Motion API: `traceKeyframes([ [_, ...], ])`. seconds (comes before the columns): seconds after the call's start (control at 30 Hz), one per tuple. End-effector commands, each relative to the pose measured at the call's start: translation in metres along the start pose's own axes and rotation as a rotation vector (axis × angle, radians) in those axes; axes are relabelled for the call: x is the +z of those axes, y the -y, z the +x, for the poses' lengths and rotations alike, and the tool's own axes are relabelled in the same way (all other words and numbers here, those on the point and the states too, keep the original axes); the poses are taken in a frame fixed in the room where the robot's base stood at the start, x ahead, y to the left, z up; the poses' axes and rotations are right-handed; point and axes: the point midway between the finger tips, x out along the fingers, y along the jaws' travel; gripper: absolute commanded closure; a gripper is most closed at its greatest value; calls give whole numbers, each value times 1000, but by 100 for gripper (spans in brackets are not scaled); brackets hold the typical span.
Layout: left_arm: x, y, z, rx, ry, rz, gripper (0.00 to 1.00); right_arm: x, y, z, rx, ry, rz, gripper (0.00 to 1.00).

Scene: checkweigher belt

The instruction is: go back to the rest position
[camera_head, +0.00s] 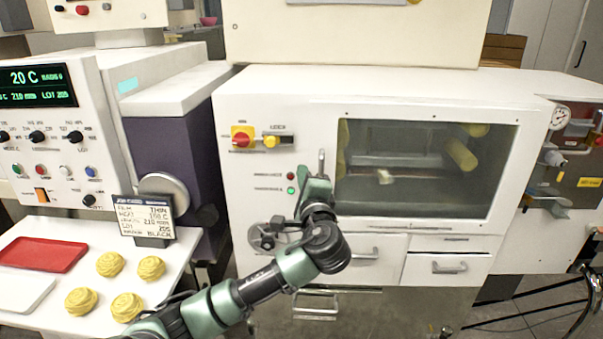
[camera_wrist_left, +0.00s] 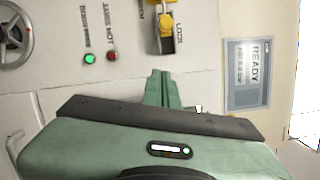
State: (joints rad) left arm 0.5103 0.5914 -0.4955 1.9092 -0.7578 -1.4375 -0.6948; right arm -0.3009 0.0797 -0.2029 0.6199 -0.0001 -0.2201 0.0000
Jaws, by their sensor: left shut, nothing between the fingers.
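My left gripper (camera_head: 320,160) points up in front of the white cabinet (camera_head: 270,85), beside its indicator lights and left of its window. In the left wrist view the left gripper's green fingers (camera_wrist_left: 161,88) are together with nothing between them. A lit green light (camera_wrist_left: 89,58) and a dark red light (camera_wrist_left: 110,56) are just beyond the fingers. The yellow lock switch (camera_wrist_left: 166,24) is above them, apart from the fingers. My right gripper is in neither view.
A white shelf (camera_head: 70,325) at left bears several yellow nests (camera_head: 110,264) and a red tray (camera_head: 45,256). A control panel (camera_head: 60,150) stands behind it. The cabinet's window (camera_head: 420,195) and drawers (camera_head: 447,268) are close on the right.

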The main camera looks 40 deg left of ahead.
Motion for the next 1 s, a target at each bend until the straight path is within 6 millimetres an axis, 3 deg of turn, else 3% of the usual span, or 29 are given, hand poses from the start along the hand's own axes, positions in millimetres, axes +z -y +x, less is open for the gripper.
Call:
traceKeyframes([
  [0.47, 0, 0, 0, 0, 0, 0, 100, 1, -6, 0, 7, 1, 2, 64],
  [0.57, -4, -8, 1, 13, -8, 3, 100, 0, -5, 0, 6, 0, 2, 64],
  [0.67, -18, -39, 6, 64, -43, 9, 100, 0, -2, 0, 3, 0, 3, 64],
  [0.77, -41, -96, 9, 158, -101, 10, 100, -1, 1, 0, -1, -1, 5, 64],
  [0.87, -65, -169, 4, 281, -167, -3, 100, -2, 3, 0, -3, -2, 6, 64],
  [1.0, -87, -273, -18, 461, -239, -44, 100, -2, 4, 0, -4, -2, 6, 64],
])
